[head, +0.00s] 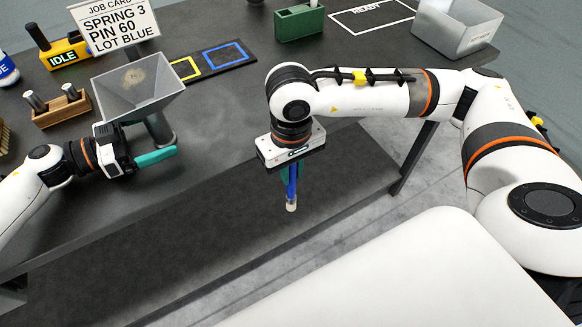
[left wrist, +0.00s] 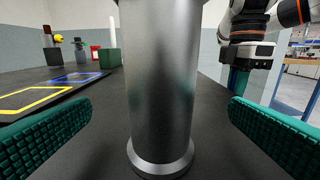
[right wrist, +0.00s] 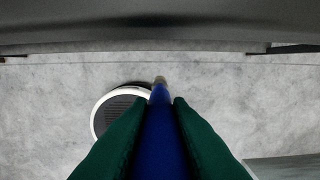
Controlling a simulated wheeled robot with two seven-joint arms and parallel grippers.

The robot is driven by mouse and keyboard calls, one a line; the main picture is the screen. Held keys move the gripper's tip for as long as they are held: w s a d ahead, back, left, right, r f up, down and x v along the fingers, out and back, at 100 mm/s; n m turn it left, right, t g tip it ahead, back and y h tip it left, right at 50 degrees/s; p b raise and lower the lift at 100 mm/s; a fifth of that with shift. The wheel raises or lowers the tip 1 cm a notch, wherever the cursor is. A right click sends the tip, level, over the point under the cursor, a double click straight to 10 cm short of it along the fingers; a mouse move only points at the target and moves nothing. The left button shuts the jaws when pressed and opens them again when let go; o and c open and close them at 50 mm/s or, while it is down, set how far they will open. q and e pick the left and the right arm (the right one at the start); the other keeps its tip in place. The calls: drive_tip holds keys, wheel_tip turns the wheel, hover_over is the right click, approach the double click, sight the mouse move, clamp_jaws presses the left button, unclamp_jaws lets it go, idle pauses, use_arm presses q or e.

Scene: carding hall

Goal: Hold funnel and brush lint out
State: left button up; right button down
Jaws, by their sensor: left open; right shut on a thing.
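The funnel (head: 112,92) is a grey square hopper on a round metal stem, upright on the dark table at the left. A tan patch of lint (head: 133,77) shows inside it. My left gripper (head: 160,143) is open at the stem. In the left wrist view the stem (left wrist: 162,85) stands between the two teal fingers, with gaps on both sides. My right gripper (head: 290,172) is shut on a blue brush (head: 292,187), which points down with its pale tip lowest, in front of the table edge. The brush (right wrist: 162,130) also shows between the right fingers.
A wooden block with metal pegs (head: 62,110) is left of the funnel. A job card (head: 115,25) and yellow IDLE block (head: 66,53) stand behind. Yellow and blue outlined mats (head: 226,55), a green box (head: 299,23) and a grey bin (head: 455,30) are further right. The table's front middle is bare.

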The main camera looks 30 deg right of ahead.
use_arm(q)
drive_tip(key=c, duration=0.9)
idle(0.6)
drive_tip(key=c, duration=1.2)
clamp_jaws()
